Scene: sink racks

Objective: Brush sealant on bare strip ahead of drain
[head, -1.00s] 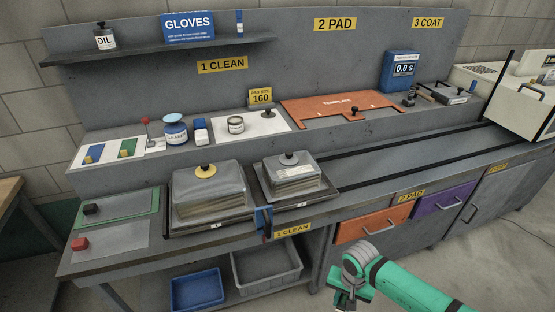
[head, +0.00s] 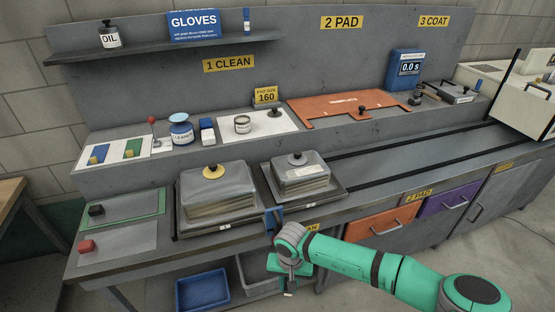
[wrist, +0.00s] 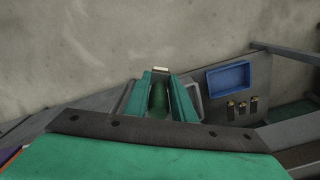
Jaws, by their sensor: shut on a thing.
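My gripper (head: 288,272) hangs in front of the bench's front edge, below the two sheet stacks. In the wrist view my gripper (wrist: 160,92) is shut on a dark green handle (wrist: 159,101) with a pale end, which looks like a brush. Its pale tip (head: 289,294) shows below the gripper in the head view. It touches nothing that I can see. I cannot make out a sink, a drain or a bare strip in either view.
Two covered stacks (head: 216,190) (head: 299,172) sit on the bench. Blue (head: 202,292) and grey bins stand below. Dark rails run right along the bench.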

